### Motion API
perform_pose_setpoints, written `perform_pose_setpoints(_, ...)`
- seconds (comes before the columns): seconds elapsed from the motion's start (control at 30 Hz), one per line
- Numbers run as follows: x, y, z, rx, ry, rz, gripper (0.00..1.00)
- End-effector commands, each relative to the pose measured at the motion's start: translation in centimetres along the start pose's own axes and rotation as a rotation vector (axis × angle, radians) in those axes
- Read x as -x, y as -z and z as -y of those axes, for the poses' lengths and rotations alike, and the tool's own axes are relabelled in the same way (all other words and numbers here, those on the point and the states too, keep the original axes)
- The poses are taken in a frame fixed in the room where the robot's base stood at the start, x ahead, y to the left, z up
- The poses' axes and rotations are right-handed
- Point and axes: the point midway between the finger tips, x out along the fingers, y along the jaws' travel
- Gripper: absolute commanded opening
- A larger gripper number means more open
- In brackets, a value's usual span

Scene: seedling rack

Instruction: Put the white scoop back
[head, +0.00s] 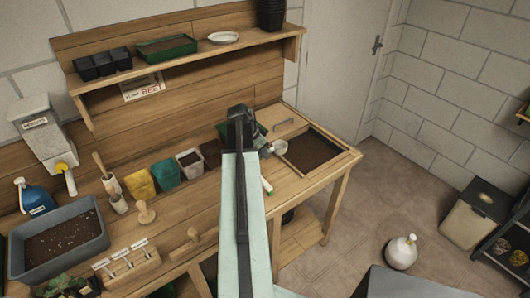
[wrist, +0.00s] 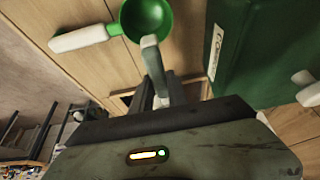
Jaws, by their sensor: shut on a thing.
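In the head view the white scoop (head: 279,147) shows as a small pale cup at the end of my arm, beside the left edge of the soil bin. My gripper (head: 262,145) is shut on it; the arm hides much of the grip. In the wrist view a pale grey-white piece (wrist: 151,55), which looks like part of the scoop, stands up in front of my gripper (wrist: 157,92). A green scoop (wrist: 148,17) with a white handle lies just beyond it on the bench. It also shows in the head view (head: 266,185).
A green labelled box (wrist: 255,50) stands close on the right in the wrist view. The sunken soil bin (head: 343,162) is at the bench's right end. Pots, a grey tray (head: 98,243) and wooden tools crowd the left. A shelf (head: 190,57) runs above.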

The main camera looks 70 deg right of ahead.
Motion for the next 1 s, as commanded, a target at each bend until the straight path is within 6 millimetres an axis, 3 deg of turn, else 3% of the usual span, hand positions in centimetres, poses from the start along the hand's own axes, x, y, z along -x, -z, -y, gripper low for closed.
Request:
perform_pose_setpoints(0.07,-0.1,0.0,0.0,0.0,0.0,0.0,0.0)
perform_pose_setpoints(0.1,0.0,0.0,0.0,0.0,0.0,0.0,0.25)
perform_pose_setpoints(0.17,0.0,0.0,0.0,-0.001,0.0,0.0,0.41)
perform_pose_setpoints(0.5,0.1,0.1,-0.1,-0.002,-0.001,0.0,0.41)
perform_pose_setpoints(0.67,1.2,0.7,-0.1,-0.002,-0.001,0.0,0.41)
perform_pose_setpoints(1.0,8.6,1.1,-0.2,-0.002,0.0,-0.001,0.41)
